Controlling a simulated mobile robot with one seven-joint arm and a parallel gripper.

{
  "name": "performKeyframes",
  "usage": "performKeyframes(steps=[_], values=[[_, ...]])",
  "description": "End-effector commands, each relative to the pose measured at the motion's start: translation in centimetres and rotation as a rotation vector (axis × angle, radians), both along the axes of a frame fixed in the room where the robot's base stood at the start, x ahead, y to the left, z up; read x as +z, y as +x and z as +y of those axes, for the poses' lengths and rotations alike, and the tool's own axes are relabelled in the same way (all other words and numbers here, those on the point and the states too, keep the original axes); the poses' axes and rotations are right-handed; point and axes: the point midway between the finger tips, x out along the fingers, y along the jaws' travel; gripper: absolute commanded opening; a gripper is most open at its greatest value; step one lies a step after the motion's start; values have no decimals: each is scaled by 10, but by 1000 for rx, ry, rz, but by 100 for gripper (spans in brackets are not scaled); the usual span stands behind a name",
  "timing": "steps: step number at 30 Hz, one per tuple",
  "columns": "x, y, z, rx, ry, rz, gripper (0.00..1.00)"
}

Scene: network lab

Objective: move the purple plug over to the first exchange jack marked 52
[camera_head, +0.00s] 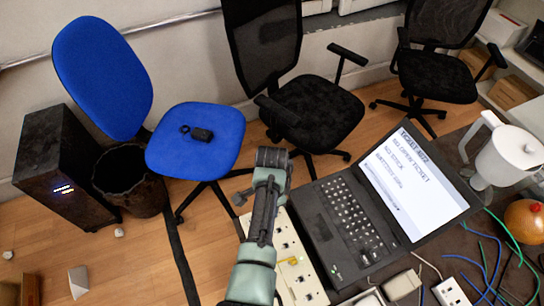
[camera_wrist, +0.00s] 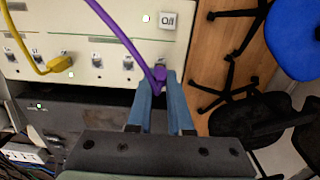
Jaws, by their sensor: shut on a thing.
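The purple plug (camera_wrist: 159,74) is held between the blue fingers of my gripper (camera_wrist: 158,90) in the wrist view. Its purple cable (camera_wrist: 122,36) runs up and left out of the picture. The jack panel (camera_wrist: 100,82) is cream, with a row of jacks and small marks above them. The plug is at the panel's right end in the picture; I cannot tell if it touches the panel. No mark reads clearly as 52. In the head view my arm partly covers the panel (camera_head: 301,284), and my fingers and the plug cannot be made out.
A yellow plug (camera_wrist: 60,64) with a cable sits in a jack left of the purple plug. A laptop (camera_head: 345,215) lies right of the panel. Loose cables (camera_head: 490,262) and a white jug (camera_head: 508,155) are farther right. Chairs stand beyond the table.

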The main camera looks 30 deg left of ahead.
Motion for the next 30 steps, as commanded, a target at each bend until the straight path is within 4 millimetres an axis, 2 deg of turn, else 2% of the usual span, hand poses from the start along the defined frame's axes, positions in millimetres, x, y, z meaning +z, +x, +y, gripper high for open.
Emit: performKeyframes(steps=[30], values=[[-7, 0, 0, 0, 0, 0, 0]])
